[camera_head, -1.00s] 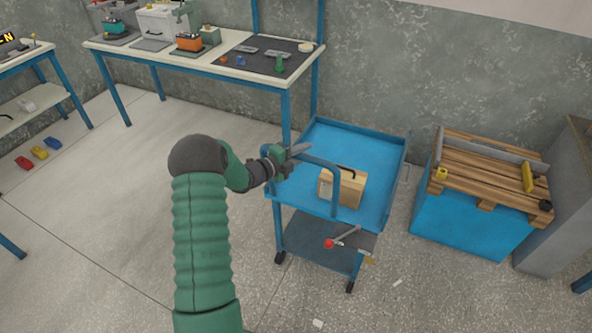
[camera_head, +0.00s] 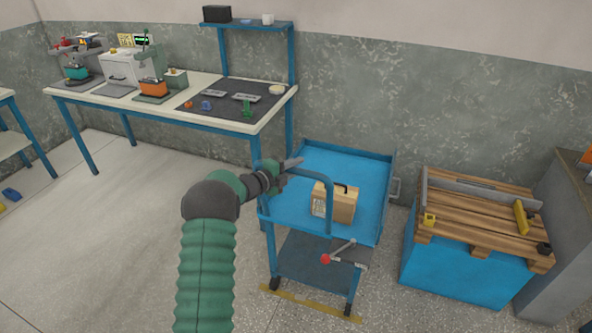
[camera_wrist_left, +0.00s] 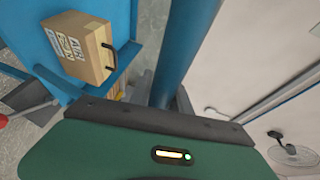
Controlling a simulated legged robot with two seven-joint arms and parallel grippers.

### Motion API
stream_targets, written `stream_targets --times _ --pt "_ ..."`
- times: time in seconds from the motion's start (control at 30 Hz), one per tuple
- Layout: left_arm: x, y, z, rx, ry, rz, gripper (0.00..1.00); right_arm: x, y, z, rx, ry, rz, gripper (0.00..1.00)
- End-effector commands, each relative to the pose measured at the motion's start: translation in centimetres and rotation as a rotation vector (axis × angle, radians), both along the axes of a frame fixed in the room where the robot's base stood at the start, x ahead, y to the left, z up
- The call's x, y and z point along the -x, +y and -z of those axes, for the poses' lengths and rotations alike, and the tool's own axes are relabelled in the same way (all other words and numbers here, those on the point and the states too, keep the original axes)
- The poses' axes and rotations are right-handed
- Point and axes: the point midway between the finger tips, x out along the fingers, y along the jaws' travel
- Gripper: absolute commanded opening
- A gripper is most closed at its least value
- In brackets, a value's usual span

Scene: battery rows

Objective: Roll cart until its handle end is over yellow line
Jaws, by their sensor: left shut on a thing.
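The blue cart (camera_head: 350,192) stands in the middle of the head view, its handle end facing me. Its bent tube handle (camera_head: 329,205) rises from the near edge; a blue bar (camera_wrist_left: 178,50) crosses the left wrist view. My left gripper (camera_head: 288,165) is shut on the handle's top bar near its left corner. The yellow line (camera_head: 310,304) lies on the floor along the near wheels, just below the handle end in the picture. My right gripper is not in view.
A tan case (camera_head: 341,206) sits on the cart's top tray. A red-knobbed lever (camera_head: 326,259) shows at the lower shelf. A wooden pallet on a blue base (camera_head: 465,262) stands close on the right. A workbench (camera_head: 225,122) stands behind left.

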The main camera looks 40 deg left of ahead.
Motion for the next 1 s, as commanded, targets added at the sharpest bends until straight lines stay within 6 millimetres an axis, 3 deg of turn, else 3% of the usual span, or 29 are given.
stream_targets --times 0.53,0.57,0.7,1.0 --pt "0.13 0.20 0.67 0.003 0.012 -0.005 0.00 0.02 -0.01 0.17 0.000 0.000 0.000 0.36" --pt "0.13 0.20 0.68 0.003 0.012 -0.005 0.27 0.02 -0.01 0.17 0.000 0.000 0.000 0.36" --pt "0.09 0.16 0.56 0.003 0.010 -0.004 0.45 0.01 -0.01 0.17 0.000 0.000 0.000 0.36" --pt "0.15 0.05 0.28 0.001 0.006 -0.002 0.45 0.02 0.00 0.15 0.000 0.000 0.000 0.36"
